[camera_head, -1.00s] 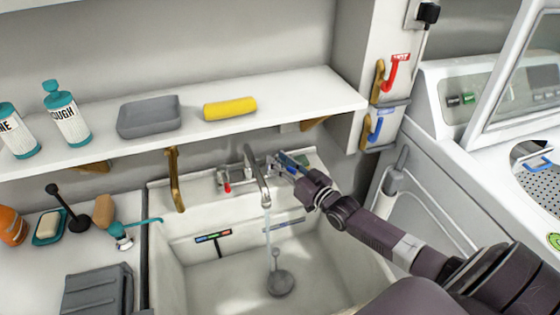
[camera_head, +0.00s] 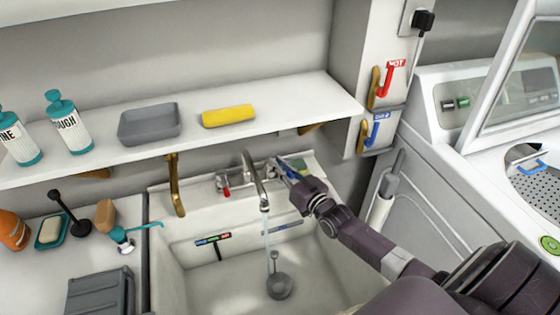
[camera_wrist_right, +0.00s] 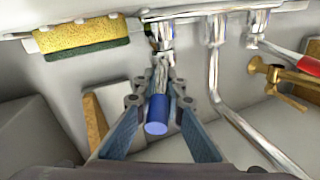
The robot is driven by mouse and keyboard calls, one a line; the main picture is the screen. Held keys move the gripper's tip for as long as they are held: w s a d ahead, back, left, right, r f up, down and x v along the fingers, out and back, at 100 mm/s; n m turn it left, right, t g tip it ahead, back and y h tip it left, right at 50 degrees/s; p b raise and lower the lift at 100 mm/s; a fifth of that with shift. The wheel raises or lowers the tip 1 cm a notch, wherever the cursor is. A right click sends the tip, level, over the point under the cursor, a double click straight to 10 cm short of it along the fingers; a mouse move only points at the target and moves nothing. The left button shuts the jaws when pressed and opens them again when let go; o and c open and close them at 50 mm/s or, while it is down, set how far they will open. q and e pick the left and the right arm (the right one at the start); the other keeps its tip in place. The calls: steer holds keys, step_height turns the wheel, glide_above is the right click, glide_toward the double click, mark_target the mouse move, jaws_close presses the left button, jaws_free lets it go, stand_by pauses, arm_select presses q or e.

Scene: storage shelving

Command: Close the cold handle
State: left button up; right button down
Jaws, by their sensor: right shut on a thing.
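The cold handle (camera_wrist_right: 157,126) is a metal lever with a blue end, between the two fingers of my right gripper (camera_wrist_right: 158,103) in the right wrist view. The gripper is shut on it. In the head view my right gripper (camera_head: 290,172) is at the right side of the tap, and its fingers hide most of the handle. The tap spout (camera_head: 255,180) stands left of the gripper, and a thin stream of water (camera_head: 266,230) runs from it into the sink (camera_head: 190,275). My left gripper is not in view.
The red hot handle (camera_head: 225,190) is on the tap's left side. A shelf (camera_head: 290,105) with bottles, a grey tray (camera_head: 149,124) and a yellow sponge (camera_head: 229,116) spans above the sink. A wall and machine (camera_head: 435,165) stand at the right.

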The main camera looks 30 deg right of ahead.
steer(key=shift+a+r+m+h+p, duration=0.15)
steer(key=shift+a+m+h+p, duration=0.65)
steer(key=shift+h+p, duration=0.6)
steer(key=shift+w+a+m+g+h+p, duration=0.1)
steer(key=shift+a+m+g+h+p, duration=0.05)
steer(key=shift+m+h+p, duration=0.5)
steer(key=shift+a+m+g+h+p, duration=0.15)
steer(key=shift+m+h+p, duration=0.3)
steer(key=shift+h, duration=0.3)
steer(key=c, duration=2)
jaws_free()
steer(key=shift+a, duration=0.1)
steer(key=shift+w+f, duration=0.1)
steer(key=shift+f, duration=0.1)
steer(key=shift+d+h, duration=0.2)
steer(key=shift+h, duration=0.1)
steer(key=shift+s+a+f, duration=0.1)
steer(key=shift+s+f, duration=0.05)
steer(key=shift+s, duration=0.45)
steer(key=v, duration=1.1)
